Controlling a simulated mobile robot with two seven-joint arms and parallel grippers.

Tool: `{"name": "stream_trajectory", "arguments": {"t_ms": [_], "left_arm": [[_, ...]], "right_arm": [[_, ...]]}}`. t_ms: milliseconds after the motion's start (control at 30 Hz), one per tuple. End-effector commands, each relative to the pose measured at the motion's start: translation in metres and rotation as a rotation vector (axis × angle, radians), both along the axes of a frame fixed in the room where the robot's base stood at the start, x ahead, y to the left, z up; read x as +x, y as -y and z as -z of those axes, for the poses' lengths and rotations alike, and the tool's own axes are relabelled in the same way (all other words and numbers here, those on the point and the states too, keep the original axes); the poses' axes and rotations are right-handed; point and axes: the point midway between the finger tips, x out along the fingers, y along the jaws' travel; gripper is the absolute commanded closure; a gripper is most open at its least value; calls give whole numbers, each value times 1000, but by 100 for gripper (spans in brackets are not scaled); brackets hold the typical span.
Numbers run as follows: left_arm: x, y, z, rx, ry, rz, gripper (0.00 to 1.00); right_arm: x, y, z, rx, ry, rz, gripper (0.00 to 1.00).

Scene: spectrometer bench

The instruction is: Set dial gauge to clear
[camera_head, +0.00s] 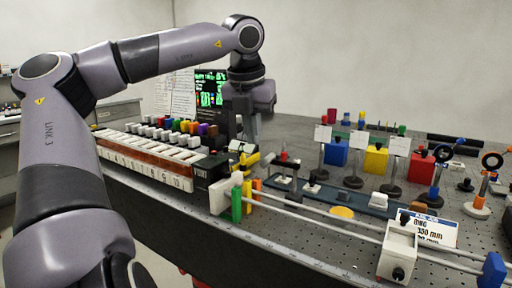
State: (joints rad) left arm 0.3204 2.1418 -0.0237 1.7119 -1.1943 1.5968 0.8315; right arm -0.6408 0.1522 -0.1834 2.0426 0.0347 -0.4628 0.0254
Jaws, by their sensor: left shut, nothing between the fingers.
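My left gripper (252,132) hangs from the arm that comes in from the left. It points down at the back of the bench, in front of the right edge of a dark screen (208,88) with green text. It is shut with nothing seen in it; its fingertips are small and dark here. I cannot pick out a dial gauge or a "clear" mark for certain; the gripper and arm hide part of the area behind them. My right gripper is not in view.
A rack (140,165) with numbered white slots and coloured caps stands at left. Rails with a white carriage (398,250) run along the front right. Red, yellow and blue blocks (376,160) and posts with white cards stand behind. Perforated bench top (300,140) shows between them.

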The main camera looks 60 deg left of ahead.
Motion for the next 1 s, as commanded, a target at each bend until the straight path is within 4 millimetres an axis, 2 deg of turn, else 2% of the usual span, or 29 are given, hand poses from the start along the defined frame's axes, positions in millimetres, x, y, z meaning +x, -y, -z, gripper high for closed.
{"name": "stream_trajectory", "arguments": {"t_ms": [33,100,300,1000], "left_arm": [[-2,1,-13,3,1,-3,100],[-5,4,-24,3,0,-2,100],[-10,8,-42,1,-1,-1,100],[-11,8,-45,-1,-1,0,100]], "right_arm": [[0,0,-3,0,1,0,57],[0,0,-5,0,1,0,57],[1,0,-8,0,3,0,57],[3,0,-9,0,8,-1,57]]}}
